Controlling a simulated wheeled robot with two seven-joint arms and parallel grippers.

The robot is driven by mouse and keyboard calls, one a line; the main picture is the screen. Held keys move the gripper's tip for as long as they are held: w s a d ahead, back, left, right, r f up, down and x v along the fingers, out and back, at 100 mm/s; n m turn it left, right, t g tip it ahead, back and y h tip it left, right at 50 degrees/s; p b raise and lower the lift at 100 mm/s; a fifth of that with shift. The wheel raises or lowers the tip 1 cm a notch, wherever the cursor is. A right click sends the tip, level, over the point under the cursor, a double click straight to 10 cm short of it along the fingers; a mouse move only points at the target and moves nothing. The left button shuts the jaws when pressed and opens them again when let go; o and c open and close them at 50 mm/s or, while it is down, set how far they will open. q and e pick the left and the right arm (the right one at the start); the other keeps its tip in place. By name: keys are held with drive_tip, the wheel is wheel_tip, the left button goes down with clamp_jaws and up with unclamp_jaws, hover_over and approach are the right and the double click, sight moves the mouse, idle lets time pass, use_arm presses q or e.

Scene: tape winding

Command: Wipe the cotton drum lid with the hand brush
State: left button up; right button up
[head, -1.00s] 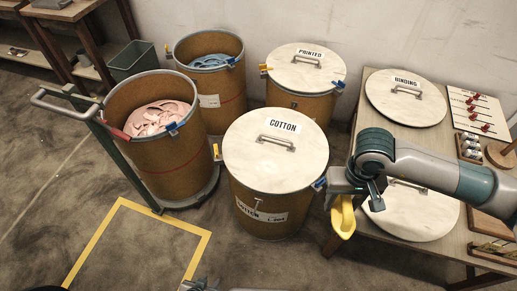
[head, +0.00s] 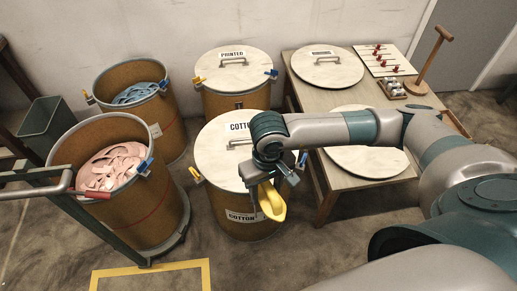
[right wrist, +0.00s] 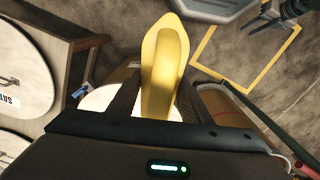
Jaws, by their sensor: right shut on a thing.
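The cotton drum (head: 242,222) stands in the middle of the head view. Its pale round lid (head: 212,158) carries a handle and a COTTON label, partly hidden by my right arm. My right gripper (head: 268,186) is shut on the yellow hand brush (head: 272,204), which hangs tilted in front of the lid's front right part. I cannot tell whether it touches the lid. In the right wrist view the brush (right wrist: 163,65) sticks out between the fingers, with part of the pale lid (right wrist: 100,99) behind it. A dark gripper, apparently my left (right wrist: 288,10), shows at that view's top right corner; its jaws are unclear.
The lidded printed drum (head: 240,100) stands behind. Open drums with pink scraps (head: 112,165) and blue scraps (head: 138,93) stand left. A wooden table (head: 292,95) with more lids is close on the right. A green trolley frame (head: 85,215) stands front left.

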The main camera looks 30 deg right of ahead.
use_arm(q)
drive_tip(key=shift+d, duration=0.35)
use_arm(e)
drive_tip(key=shift+w+d+f+m, duration=0.1)
drive_tip(key=shift+w+m, duration=0.35)
drive_tip(key=shift+m, duration=0.15)
use_arm(q)
drive_tip(key=shift+w+a+r, duration=0.15)
drive_tip(key=shift+w+a, duration=0.05)
use_arm(e)
drive_tip(key=w+d+f+m, duration=0.3)
drive_tip(key=w+m, duration=0.5)
drive_tip(key=m, duration=0.6)
drive_tip(key=w+d+f+m, duration=0.3)
drive_tip(key=w+d+m, duration=0.3)
drive_tip(key=m, duration=0.9)
drive_tip(key=shift+w+d, duration=0.3)
drive_tip(key=shift+w, duration=0.95)
drive_tip(key=shift+f, duration=0.2)
